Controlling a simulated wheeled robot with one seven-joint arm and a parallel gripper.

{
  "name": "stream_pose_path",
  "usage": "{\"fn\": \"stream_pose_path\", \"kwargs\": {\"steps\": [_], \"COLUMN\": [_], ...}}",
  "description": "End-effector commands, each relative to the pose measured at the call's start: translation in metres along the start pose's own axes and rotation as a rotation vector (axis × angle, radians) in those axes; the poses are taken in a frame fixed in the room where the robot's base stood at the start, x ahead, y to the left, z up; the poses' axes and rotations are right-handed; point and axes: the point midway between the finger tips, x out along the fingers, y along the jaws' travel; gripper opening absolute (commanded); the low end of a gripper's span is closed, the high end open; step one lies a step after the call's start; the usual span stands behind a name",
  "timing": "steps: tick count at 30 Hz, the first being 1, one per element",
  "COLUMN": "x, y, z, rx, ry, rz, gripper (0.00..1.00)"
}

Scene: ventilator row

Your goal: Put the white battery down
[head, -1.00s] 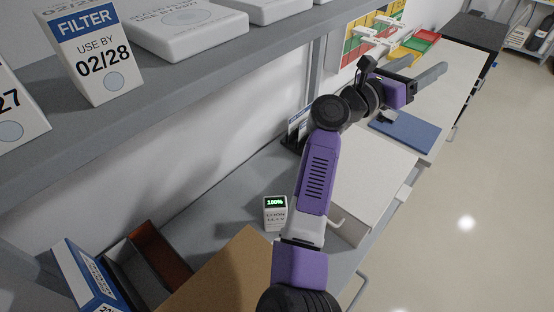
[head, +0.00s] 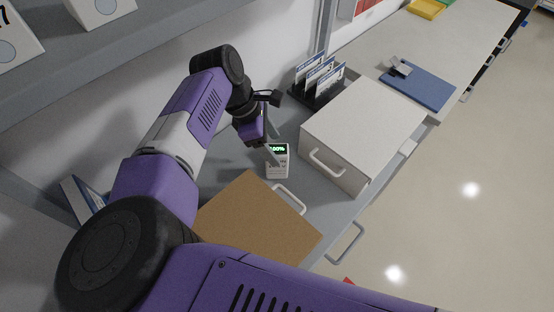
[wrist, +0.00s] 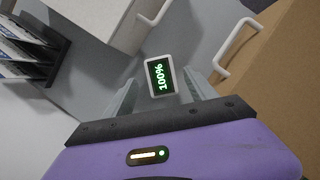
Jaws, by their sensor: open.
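The white battery (head: 278,170) stands upright on the grey worktop (head: 235,158), its green display reading 100%. In the wrist view the battery (wrist: 160,78) shows from above, between my two fingers. My gripper (head: 272,146) is open and points down at the battery. In the wrist view the fingers of my gripper (wrist: 160,84) lie left and right of the battery, with gaps showing. Part of the battery's display is hidden by a finger in the head view.
A white drawer box (head: 365,130) stands right of the battery, and a brown-topped box (head: 258,220) in front of it. A black rack of cards (head: 318,80) stands behind. A blue folder (head: 415,85) lies farther off. A shelf (head: 110,60) overhangs at upper left.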

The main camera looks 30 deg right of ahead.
Motion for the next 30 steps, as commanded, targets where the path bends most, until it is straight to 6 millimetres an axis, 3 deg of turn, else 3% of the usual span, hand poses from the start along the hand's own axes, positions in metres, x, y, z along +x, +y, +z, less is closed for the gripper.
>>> {"fn": "stream_pose_path", "kwargs": {"steps": [12, 22, 30], "x": [0.050, 0.058, 0.058], "y": [-0.003, -0.003, -0.003], "z": [0.002, 0.001, 0.001], "rx": [-0.002, 0.000, 0.000], "ry": [-0.004, -0.001, -0.001], "rz": [0.001, 0.003, 0.003], "gripper": [0.65, 0.65, 0.12]}}
